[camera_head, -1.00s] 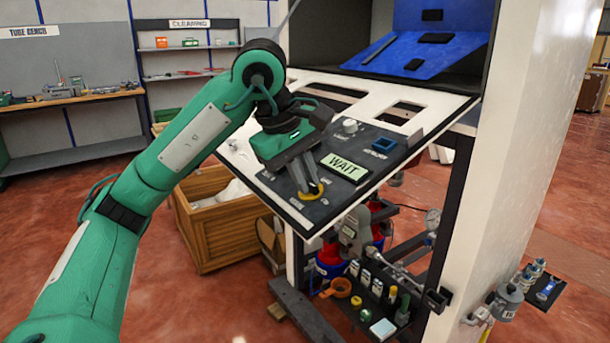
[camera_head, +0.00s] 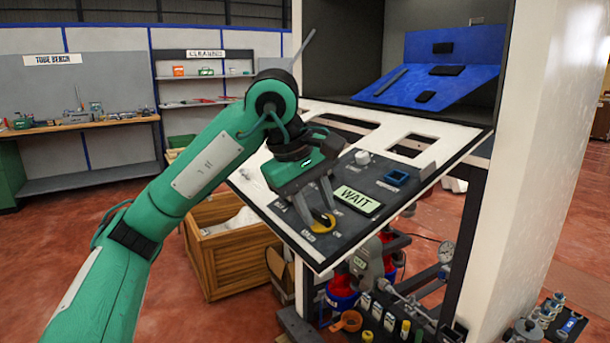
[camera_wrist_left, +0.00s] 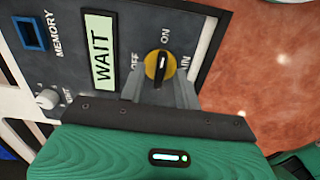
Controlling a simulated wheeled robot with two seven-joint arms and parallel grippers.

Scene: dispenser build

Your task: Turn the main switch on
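The main switch (camera_head: 322,223) is a yellow disc with a black knob on the dark sloping control panel (camera_head: 285,215). In the left wrist view, the switch (camera_wrist_left: 159,67) sits near the OFF, ON and partly hidden MAIN labels. Its black knob is upright in that picture, its top end toward ON. My left gripper (camera_head: 316,203) is at the switch. In the wrist view, the fingers of the left gripper (camera_wrist_left: 160,88) stand apart on either side of the knob, with yellow showing between. Whether they touch the disc I cannot tell. My right gripper is out of view.
A green WAIT display (camera_head: 357,199), a blue-framed socket (camera_head: 396,177) and a white knob (camera_head: 362,157) lie beside the switch on the panel. A wooden crate (camera_head: 235,260) stands below left. A white post (camera_head: 540,150) rises at the right.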

